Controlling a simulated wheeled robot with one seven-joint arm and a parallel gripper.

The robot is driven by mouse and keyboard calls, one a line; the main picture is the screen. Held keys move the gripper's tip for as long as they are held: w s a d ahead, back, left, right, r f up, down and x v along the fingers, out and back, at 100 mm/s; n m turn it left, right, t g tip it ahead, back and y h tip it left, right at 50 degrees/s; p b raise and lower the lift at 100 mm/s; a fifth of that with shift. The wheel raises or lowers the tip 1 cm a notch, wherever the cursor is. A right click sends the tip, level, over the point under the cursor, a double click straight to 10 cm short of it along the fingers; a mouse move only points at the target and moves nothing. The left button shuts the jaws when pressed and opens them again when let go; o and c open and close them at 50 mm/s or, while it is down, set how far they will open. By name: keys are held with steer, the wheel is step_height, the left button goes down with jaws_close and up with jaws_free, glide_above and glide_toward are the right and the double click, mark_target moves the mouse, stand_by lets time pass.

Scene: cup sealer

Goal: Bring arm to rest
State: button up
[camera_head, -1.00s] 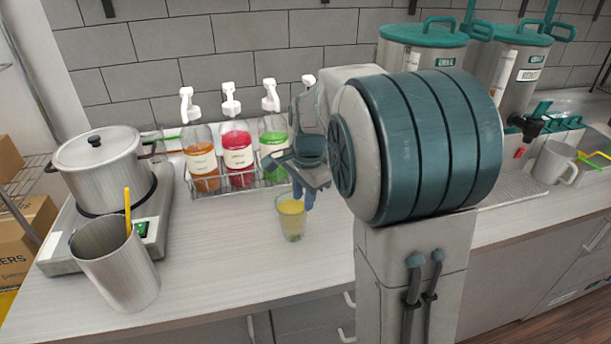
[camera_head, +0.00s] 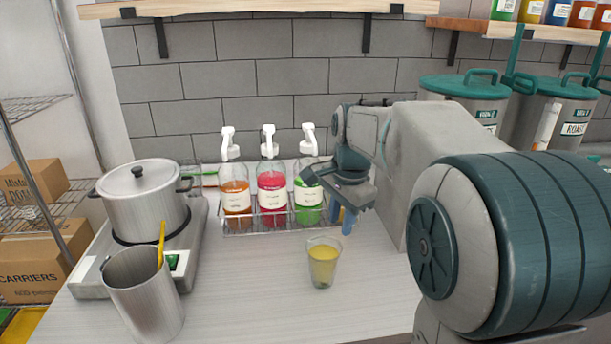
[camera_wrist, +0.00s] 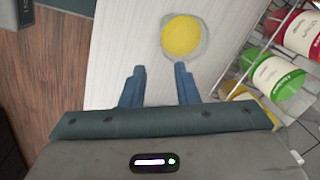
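My gripper (camera_head: 348,218) is raised above the counter, just behind and to the right of a clear cup with yellow liquid (camera_head: 322,264). In the wrist view my gripper (camera_wrist: 160,72) has its two blue fingers apart with nothing between them. The cup (camera_wrist: 182,36) shows there beyond the fingertips, standing on the counter and apart from them. My arm is bent and fills the right side of the head view, hiding part of the counter and wall.
A wire rack (camera_head: 262,222) with orange, red and green pump bottles stands against the wall. A pot (camera_head: 143,203) sits on a burner at the left, with a metal container (camera_head: 147,300) in front. Teal-lidded canisters (camera_head: 465,100) stand at the back right. The front middle counter is clear.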

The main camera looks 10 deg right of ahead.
steer(key=s+f+n+t, duration=0.1)
steer(key=s+f+n, duration=0.2)
steer(key=s+n, duration=0.3)
steer(key=s+a+f+n+t, duration=0.1)
steer(key=s+f+n, duration=0.2)
steer(key=s+n, duration=0.4)
steer(key=s, duration=0.7)
steer(key=shift+a+h, duration=0.3)
steer(key=shift+a, duration=0.1)
